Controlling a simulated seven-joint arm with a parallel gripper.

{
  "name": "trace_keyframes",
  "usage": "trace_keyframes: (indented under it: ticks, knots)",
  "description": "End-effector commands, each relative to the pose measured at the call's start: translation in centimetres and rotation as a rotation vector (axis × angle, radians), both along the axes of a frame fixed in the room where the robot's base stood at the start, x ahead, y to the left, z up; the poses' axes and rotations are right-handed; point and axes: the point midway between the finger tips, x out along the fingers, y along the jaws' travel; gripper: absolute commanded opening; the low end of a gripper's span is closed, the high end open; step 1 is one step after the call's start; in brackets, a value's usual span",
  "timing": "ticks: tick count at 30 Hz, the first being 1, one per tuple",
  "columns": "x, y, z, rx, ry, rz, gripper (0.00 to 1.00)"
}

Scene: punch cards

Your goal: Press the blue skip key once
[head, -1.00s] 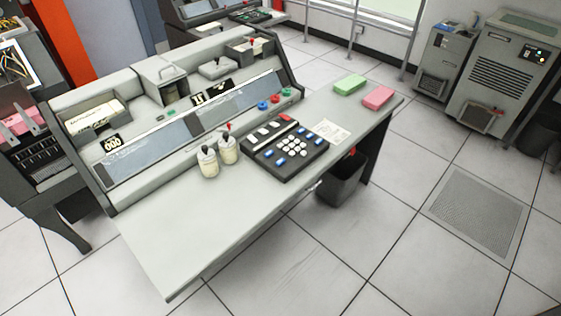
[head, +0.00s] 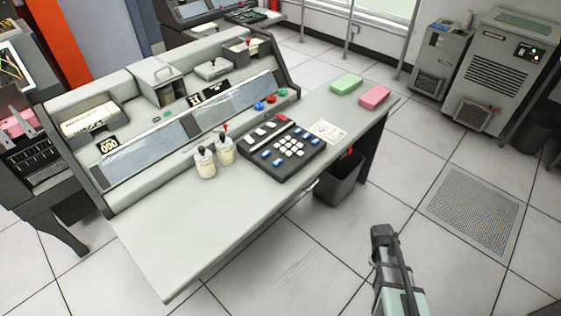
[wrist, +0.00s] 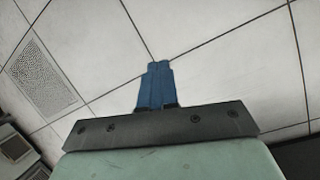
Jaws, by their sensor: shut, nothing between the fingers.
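The key unit (head: 284,148) is a black panel on the desk top, with white round keys in the middle and several blue keys around them. One blue key (head: 277,162) is at its near edge and another blue key (head: 315,141) is on its right. I cannot read which one is the skip key. My gripper shows in the wrist view as two blue fingers (wrist: 157,84) shut together with nothing between them, over bare floor. In the head view, part of my arm is at the lower right, well apart from the keys; the fingers cannot be made out there.
The desk (head: 190,235) has clear room at its front left. Two white bottles (head: 214,157) stand left of the keys. A paper card (head: 328,131), a green block (head: 346,85) and a pink block (head: 375,97) lie to the right. A bin (head: 338,182) stands below the desk.

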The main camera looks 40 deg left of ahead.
Motion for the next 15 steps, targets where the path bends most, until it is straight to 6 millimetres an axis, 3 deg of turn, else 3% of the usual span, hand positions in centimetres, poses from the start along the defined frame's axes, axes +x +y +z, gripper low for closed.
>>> trace_keyframes:
  ticks: [1, 6, 15]
  knots:
    - [1.0, 2.1, 0.9, -0.001, -0.019, 0.055, 0.0]
    - [3.0, 7.7, 4.2, -0.012, -0.069, 0.222, 0.0]
    - [4.8, 17.7, 10.5, -0.037, -0.158, 0.493, 0.0]
